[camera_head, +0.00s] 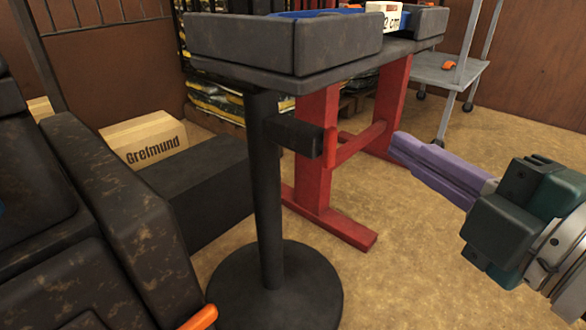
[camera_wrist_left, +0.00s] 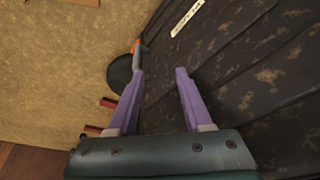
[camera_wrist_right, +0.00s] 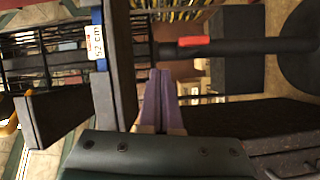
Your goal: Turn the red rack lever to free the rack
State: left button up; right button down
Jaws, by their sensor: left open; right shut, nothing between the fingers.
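The red lever (camera_head: 330,146) hangs roughly upright at the end of a black block (camera_head: 293,135) on the dark post (camera_head: 266,190). It also shows in the right wrist view (camera_wrist_right: 194,41), ahead of the fingers and apart from them. My right gripper (camera_head: 396,146) comes in from the right with its purple fingers shut and empty, pointing toward the lever with a gap between. Its fingertips show in the right wrist view (camera_wrist_right: 159,74). My left gripper (camera_wrist_left: 160,74) is open and empty, over the dark, mud-stained machine; the head view does not show it.
The post carries a dark tray (camera_head: 290,65) and stands on a round base (camera_head: 280,295). Red table legs (camera_head: 318,160) are behind the lever. The mud-stained machine (camera_head: 110,200) fills the left, with an orange handle (camera_head: 200,318). A cardboard box (camera_head: 145,138) sits behind.

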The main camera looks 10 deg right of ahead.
aim_at(334, 156)
notch_tip(334, 156, down, 6)
jog(key=a+n+y+b, duration=0.2)
jog(key=n+y+b, duration=0.1)
jog(key=shift+n+g, duration=0.3)
jog(key=shift+n, duration=0.1)
jog(key=b+x, duration=0.1)
jog(key=x, duration=0.2)
jog(key=d+b+x, duration=0.1)
jog(key=x, duration=0.3)
jog(key=w+d+b+x, duration=0.1)
jog(key=x, duration=0.2)
jog(key=shift+w, duration=0.25)
jog(key=shift+w+d, duration=0.15)
jog(key=shift+d, duration=0.2)
pick_arm(q)
notch_tip(334, 156, down, 9)
jog(key=shift+r, duration=0.15)
pick_arm(e)
jog(key=shift+a, duration=0.1)
pick_arm(q)
jog(key=shift+r, duration=0.15)
pick_arm(e)
jog(key=shift+r, duration=0.1)
pick_arm(q)
jog(key=shift+d+r+p, duration=0.15)
jog(key=shift+r+p, duration=0.35)
jog(key=shift+p, duration=0.15)
pick_arm(e)
jog(key=shift+r+m, duration=0.1)
jog(key=shift+m, duration=0.3)
